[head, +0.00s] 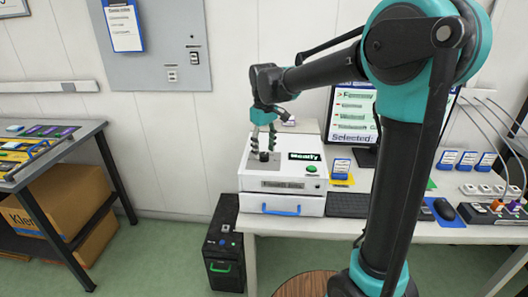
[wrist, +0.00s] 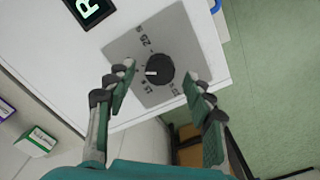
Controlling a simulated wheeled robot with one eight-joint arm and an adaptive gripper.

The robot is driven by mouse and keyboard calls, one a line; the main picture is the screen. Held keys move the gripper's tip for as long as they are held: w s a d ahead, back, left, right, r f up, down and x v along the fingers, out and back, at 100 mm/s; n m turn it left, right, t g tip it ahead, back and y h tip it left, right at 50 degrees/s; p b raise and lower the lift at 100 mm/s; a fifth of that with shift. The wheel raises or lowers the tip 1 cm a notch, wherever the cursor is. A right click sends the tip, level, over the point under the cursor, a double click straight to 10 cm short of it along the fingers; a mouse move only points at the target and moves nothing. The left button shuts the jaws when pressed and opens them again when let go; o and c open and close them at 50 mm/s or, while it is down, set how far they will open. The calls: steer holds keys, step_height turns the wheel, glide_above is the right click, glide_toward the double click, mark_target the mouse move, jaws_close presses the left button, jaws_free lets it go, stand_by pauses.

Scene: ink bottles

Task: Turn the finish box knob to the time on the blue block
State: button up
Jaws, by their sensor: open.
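The finish box (head: 251,166) is white, with a lit display, a green button and a blue drawer handle. Its black knob (wrist: 160,69) sits on a grey dial plate (wrist: 186,45) with printed numbers. The knob's white pointer mark faces left in the wrist view. The knob also shows in the head view (head: 264,156). My gripper (wrist: 159,82) is open above the plate, one finger either side of the knob, with gaps visible. It also shows above the box in the head view (head: 264,146). A blue block (head: 341,166) stands right of the box; its writing is too small to read.
A monitor (head: 352,112) and keyboard (head: 348,204) are right of the box. Several similar blue blocks (head: 466,160) stand farther right. A black bin-like unit (head: 222,245) is on the floor below. A left table (head: 50,150) holds coloured items.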

mark_target(264, 155)
step_height(264, 155, up, 11)
steer(key=shift+f, duration=0.2)
steer(key=shift+s, duration=0.1)
